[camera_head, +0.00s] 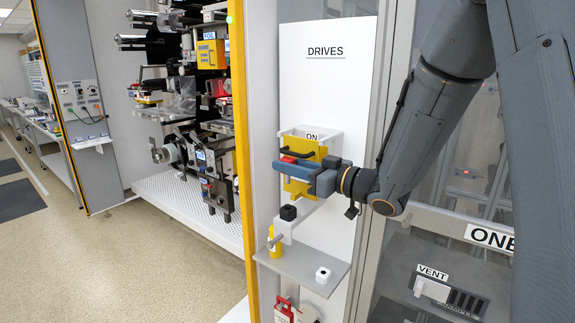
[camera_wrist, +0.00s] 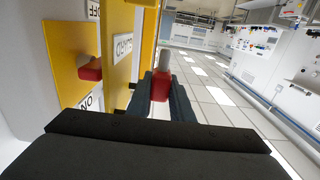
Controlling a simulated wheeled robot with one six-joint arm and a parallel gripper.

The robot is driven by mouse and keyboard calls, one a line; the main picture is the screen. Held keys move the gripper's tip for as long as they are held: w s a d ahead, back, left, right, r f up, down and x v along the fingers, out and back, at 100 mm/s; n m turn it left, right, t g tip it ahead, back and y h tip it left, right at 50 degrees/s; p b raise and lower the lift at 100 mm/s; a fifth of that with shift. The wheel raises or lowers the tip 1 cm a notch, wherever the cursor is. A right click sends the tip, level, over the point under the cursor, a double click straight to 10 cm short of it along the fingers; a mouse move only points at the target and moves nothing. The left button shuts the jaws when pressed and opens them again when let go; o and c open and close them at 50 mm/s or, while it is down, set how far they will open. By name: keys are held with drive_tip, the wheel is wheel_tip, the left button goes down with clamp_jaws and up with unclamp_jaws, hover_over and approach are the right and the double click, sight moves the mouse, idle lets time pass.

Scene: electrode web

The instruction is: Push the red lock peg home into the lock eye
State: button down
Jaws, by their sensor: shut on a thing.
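The red lock peg (camera_wrist: 160,86) is between my fingers in the wrist view, with its grey metal pin (camera_wrist: 163,56) pointing up the picture, away from my palm's edge. My gripper (camera_wrist: 160,98) is shut on its red body. In the head view my gripper (camera_head: 286,168) is in front of the yellow guard (camera_head: 298,188) on the DRIVES panel, with a small red patch at its fingertips. In the wrist view the peg is to the right of the yellow guard plate (camera_wrist: 117,62). I cannot make out the lock eye, or whether the pin touches it.
A red handle (camera_wrist: 90,69) stands out from the yellow plate at the left of the wrist view. A yellow-edged post stands left.

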drive_tip(key=shift+d, duration=0.1)
drive_tip(key=shift+f+b, duration=1.8)
drive_tip(key=shift+f, duration=1.1)
drive_tip(key=shift+f+b, duration=0.6)
drive_tip(key=shift+f, duration=0.75)
drive_tip(key=shift+r, duration=0.1)
drive_tip(key=shift+r+p, duration=0.8)
drive_tip(key=shift+r, duration=0.1)
idle(1.6)
drive_tip(key=shift+f+b, duration=0.4)
drive_tip(key=shift+f, duration=0.55)
